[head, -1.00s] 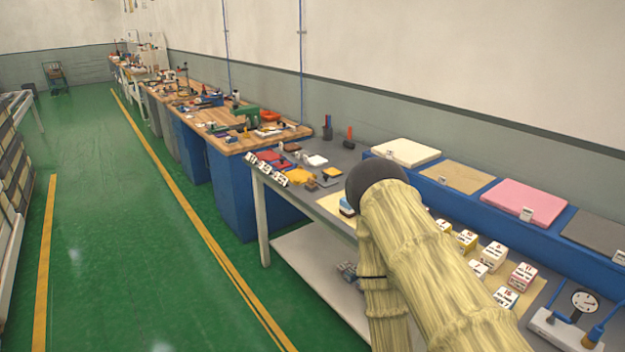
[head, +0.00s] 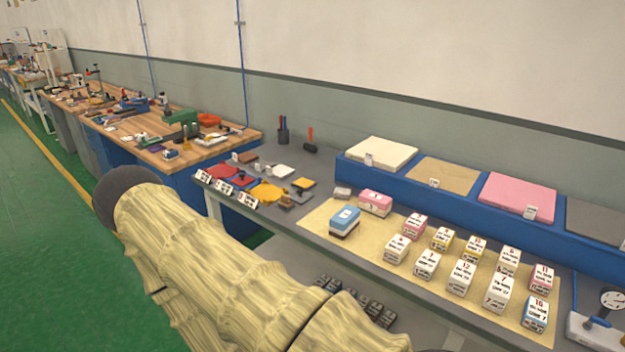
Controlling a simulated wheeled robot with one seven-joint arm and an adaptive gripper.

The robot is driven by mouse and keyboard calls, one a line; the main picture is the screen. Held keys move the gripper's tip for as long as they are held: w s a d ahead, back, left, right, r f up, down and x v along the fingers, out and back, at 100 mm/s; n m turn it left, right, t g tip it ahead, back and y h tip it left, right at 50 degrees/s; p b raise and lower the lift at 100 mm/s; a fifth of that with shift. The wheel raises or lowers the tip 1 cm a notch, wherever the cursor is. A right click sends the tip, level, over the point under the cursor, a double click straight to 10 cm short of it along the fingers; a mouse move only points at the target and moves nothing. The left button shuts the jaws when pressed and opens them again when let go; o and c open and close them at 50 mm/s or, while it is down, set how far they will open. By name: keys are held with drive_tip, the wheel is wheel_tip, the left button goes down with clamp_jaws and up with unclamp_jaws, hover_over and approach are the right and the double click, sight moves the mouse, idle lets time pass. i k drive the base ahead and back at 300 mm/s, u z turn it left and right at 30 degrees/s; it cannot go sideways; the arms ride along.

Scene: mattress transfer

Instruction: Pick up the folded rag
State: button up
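I cannot tell for sure which thing is the folded rag. Small flat coloured pieces lie at the left end of the grey bench (head: 328,178): a red piece (head: 222,173), a yellow piece (head: 266,192), a white piece (head: 283,171) and a smaller yellow piece (head: 303,184). They are too small to tell whether they are folded cloth. My arm, in a pale yellow sleeve, crosses the lower left in front of the bench. My gripper is not visible.
Several numbered blocks (head: 461,277) stand on a tan mat (head: 377,250). Larger flat samples, one pink (head: 518,195), lie on a blue raised shelf (head: 455,208) behind. A gauge (head: 612,299) stands at far right. A wooden bench (head: 225,144) stands left; green floor (head: 40,210) is open.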

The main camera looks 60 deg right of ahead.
sight(342, 193)
drive_tip(key=z, duration=0.35)
drive_tip(key=i, duration=0.8)
drive_tip(key=z, duration=1.2)
drive_tip(key=i, duration=0.4)
drive_tip(key=z, duration=0.45)
